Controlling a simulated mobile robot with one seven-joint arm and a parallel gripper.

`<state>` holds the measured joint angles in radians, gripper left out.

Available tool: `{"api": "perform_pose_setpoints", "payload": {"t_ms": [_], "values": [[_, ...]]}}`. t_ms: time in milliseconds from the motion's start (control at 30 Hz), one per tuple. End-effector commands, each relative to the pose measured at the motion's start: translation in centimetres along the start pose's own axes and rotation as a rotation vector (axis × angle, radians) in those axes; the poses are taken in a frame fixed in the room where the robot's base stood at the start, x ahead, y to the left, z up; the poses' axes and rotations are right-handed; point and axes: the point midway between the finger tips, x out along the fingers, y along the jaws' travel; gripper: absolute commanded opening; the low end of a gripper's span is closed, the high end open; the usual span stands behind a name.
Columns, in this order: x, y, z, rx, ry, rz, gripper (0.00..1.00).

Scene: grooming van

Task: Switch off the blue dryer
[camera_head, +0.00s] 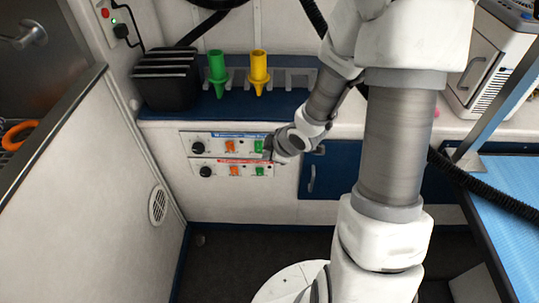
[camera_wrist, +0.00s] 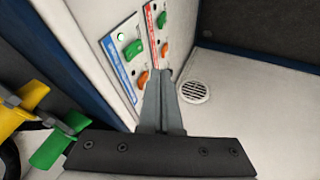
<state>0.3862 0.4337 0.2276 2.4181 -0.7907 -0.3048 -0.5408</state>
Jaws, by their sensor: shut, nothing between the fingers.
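The blue-labelled control row (camera_head: 213,147) is the upper of two rows on the white wall panel below the counter. It has a black knob (camera_head: 198,148), an orange switch (camera_head: 231,146) and a green switch (camera_head: 258,145). My gripper (camera_head: 268,150) is shut and empty at the panel's right end in the head view. Its fingertips (camera_wrist: 165,76) are close to the switches in the wrist view; contact cannot be told.
The red-labelled row (camera_head: 222,162) lies just below, with its own knob, orange switch (camera_head: 235,170) and green switch. Green (camera_head: 217,72) and yellow (camera_head: 259,70) nozzles stand in a rack above. A blue cupboard door (camera_head: 330,170) is right of the panel.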

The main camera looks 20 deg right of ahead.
Motion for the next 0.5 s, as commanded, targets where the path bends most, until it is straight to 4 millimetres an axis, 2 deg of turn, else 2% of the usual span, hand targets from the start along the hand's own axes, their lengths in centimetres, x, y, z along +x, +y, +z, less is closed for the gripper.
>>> {"api": "perform_pose_setpoints", "payload": {"t_ms": [33, 300, 400, 500], "values": [[1.7, -0.4, 0.2, -0.002, 0.001, -0.003, 0.0], [7.4, -0.4, 0.2, -0.001, 0.001, -0.003, 0.0], [7.5, 1.5, 0.2, 0.002, 0.0, 0.001, 0.0], [8.1, 2.4, 0.2, 0.001, 0.0, 0.0, 0.0]]}}
